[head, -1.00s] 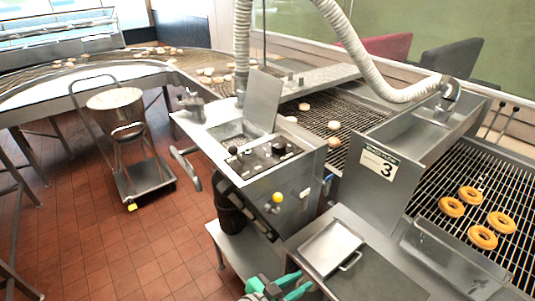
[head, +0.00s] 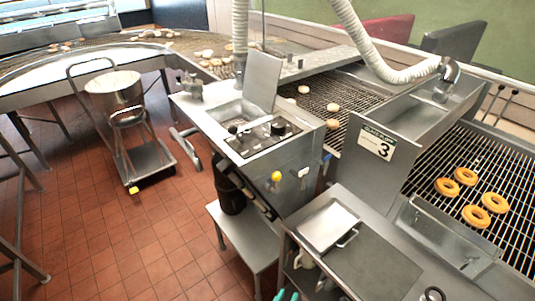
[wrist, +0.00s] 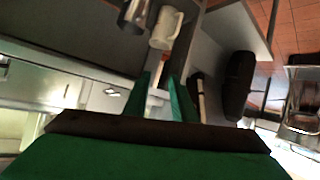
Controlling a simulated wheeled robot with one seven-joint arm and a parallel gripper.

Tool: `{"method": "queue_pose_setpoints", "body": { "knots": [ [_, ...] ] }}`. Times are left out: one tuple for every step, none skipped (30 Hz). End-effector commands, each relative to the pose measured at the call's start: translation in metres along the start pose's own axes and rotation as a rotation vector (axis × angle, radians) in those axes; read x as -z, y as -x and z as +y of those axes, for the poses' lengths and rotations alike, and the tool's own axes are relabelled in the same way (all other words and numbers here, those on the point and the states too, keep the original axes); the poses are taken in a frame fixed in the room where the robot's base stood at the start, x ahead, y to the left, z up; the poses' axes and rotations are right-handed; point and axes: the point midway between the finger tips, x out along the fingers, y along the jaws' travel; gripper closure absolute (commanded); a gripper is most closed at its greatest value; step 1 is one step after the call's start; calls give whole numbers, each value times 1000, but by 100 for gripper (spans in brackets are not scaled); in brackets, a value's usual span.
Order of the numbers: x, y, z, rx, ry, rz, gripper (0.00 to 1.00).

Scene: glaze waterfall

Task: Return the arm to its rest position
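My gripper (wrist: 160,98) has green fingers that point away from the wrist camera, with a gap between them. I see nothing clearly held in the gap; a pale shape behind it is too dark to make out. In the head view only the green tips of my gripper (head: 286,295) show at the bottom edge, beside the steel cart. The rest of my arm is out of the head view.
The steel cart (head: 375,272) carries a tray (head: 328,226) on top. A white mug (wrist: 167,28) and a metal cup (wrist: 134,14) are ahead of my gripper. A low steel stand (head: 246,240) is left of the cart. Tiled floor (head: 150,235) lies open farther left.

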Motion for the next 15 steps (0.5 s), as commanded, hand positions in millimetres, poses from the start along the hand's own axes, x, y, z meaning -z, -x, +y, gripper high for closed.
{"method": "queue_pose_setpoints", "body": {
  "knots": [
    [-15, 10, 1, 40, 22, -6, 76],
    [-21, 16, 0, 66, 34, -4, 76],
    [-29, 24, -2, 101, 48, -2, 76],
    [-34, 31, -2, 126, 58, 2, 76],
    [-39, 38, -3, 151, 64, 6, 76],
    [-45, 48, -4, 182, 72, 12, 76],
    [-49, 56, -5, 205, 77, 17, 76],
    [-53, 64, -5, 227, 82, 23, 76],
    [-57, 75, -5, 254, 85, 33, 76],
    [-60, 83, -5, 273, 86, 40, 76],
    [-62, 92, -5, 291, 86, 48, 76],
    [-64, 104, -4, 315, 85, 62, 76],
    [-65, 113, -4, 330, 82, 71, 76],
    [-66, 122, -2, 344, 80, 81, 76],
    [-67, 134, -1, 360, 76, 96, 76]
  ]
}}
